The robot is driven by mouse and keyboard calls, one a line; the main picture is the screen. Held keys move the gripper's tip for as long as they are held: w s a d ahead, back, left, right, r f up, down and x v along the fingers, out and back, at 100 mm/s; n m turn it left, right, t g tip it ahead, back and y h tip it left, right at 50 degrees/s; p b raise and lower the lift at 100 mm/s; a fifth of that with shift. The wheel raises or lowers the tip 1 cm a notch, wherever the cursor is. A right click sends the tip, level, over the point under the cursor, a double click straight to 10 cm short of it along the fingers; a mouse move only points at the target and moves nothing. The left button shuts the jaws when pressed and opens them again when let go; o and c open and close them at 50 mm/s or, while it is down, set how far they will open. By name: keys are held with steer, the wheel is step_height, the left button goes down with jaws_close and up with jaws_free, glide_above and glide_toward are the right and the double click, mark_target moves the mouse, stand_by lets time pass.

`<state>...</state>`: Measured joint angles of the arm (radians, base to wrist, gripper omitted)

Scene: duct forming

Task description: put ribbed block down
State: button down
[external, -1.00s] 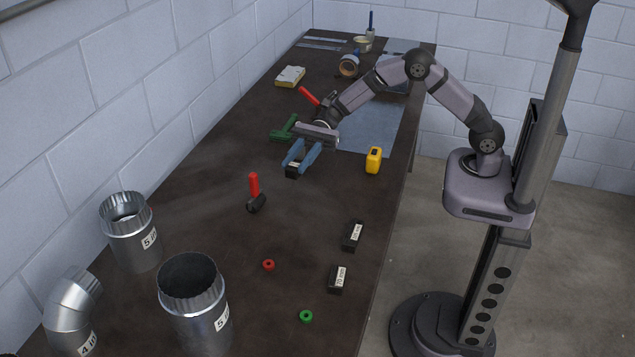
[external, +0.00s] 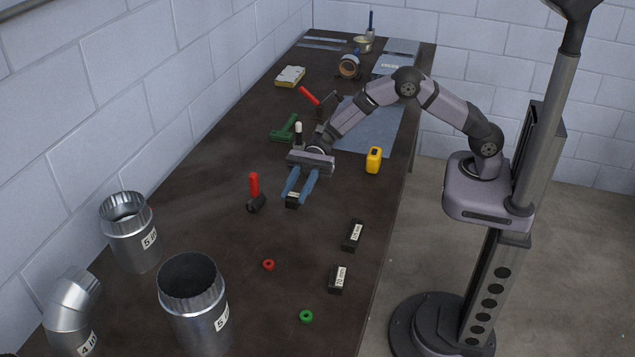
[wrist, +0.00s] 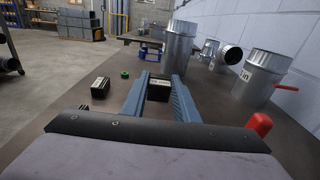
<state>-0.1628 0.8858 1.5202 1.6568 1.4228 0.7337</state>
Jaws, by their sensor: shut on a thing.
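My gripper (external: 297,193) is shut on a small black block with a white label, the ribbed block (external: 292,201). The block also shows between the two blue fingers in the wrist view (wrist: 158,91). Any ribs are too small to make out. The gripper points down at the dark table (external: 215,275), right of the red-handled tool (external: 255,190). The block is low over the table or on it; I cannot tell whether it touches.
Two black labelled blocks (external: 352,235) (external: 338,280) lie nearer the camera, with a red ring (external: 268,265) and a green ring (external: 306,316). A yellow tape measure (external: 374,160) lies right of the gripper. Metal ducts (external: 192,300) (external: 130,230) stand front left. Table around the block looks clear.

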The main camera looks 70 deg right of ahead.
mark_target(297, 227)
steer(key=shift+f+p, duration=0.65)
steer(key=shift+f, duration=3.4)
steer(key=shift+f, duration=0.15)
steer(key=shift+f+b, duration=0.35)
steer(key=shift+b, duration=0.1)
